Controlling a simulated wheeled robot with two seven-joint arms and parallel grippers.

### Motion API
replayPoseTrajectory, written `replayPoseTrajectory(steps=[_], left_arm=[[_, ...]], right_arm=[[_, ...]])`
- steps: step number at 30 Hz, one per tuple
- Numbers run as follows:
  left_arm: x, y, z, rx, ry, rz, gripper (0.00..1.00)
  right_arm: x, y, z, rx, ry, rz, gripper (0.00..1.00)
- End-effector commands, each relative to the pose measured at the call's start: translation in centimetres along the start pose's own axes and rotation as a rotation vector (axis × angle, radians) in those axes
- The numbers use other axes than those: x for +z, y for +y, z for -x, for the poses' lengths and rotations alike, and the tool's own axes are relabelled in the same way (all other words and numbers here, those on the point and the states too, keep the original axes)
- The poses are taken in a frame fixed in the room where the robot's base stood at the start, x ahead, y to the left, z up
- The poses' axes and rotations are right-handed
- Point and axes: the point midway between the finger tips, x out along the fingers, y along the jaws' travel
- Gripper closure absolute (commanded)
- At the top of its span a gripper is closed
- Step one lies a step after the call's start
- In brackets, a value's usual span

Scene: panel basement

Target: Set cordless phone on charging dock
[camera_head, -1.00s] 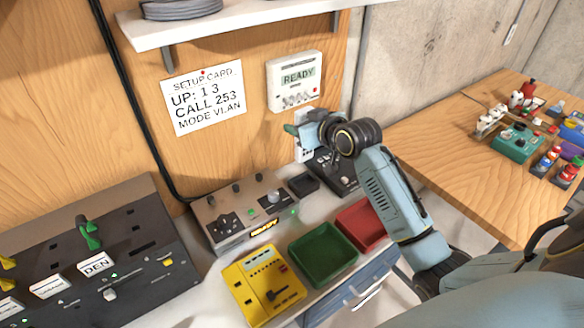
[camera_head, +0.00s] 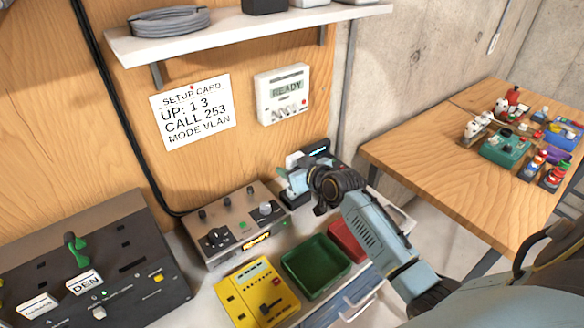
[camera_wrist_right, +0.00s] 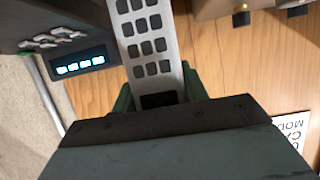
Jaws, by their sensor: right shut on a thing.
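The cordless phone is a white handset with dark keys (camera_wrist_right: 150,40). My right gripper (camera_wrist_right: 158,95) is shut on it, with green fingers on either side of its lower part. In the head view, the white top of the phone (camera_head: 293,160) shows just above my right gripper (camera_head: 293,181), close to the wood wall. A small black box (camera_head: 297,199), which looks like the charging dock, sits just below the gripper, partly covered. Whether the phone touches it is hidden. My left gripper is not in view.
A dark desk device with a lit cyan display (camera_wrist_right: 80,66) stands close beside the phone. A grey control box (camera_head: 235,232) is left of the dock. Green (camera_head: 315,265) and red (camera_head: 346,240) trays and a yellow unit (camera_head: 254,291) lie in front. A shelf (camera_head: 240,30) hangs above.

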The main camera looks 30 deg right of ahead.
Motion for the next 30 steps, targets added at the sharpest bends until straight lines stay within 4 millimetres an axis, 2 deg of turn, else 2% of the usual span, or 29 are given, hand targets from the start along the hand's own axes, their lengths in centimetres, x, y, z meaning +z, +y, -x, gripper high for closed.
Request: replayPoseTrajectory(steps=[2, 3, 7, 17, 20, 23, 30], left_arm=[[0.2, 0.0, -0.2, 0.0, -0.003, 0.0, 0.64], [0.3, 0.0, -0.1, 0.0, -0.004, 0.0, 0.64], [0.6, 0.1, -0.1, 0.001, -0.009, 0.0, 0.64], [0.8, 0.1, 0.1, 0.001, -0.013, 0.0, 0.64], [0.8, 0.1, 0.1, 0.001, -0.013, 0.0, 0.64], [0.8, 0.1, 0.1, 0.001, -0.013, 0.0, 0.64], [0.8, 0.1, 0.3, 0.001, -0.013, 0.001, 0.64]], right_arm=[[0.2, 0.0, -0.1, 0.0, 0.002, 0.001, 0.84], [0.2, 0.0, -0.1, 0.0, 0.0, 0.001, 0.53], [0.2, 0.0, -0.1, 0.0, 0.0, 0.0, 0.36], [-0.1, 0.0, 0.0, 0.0, 0.0, 0.0, 0.35], [0.0, 0.0, 0.6, 0.0, -0.001, 0.001, 0.35], [0.0, 0.1, 1.9, 0.001, -0.001, 0.001, 0.35], [0.0, 0.0, 6.4, -0.001, -0.002, 0.003, 0.35]])
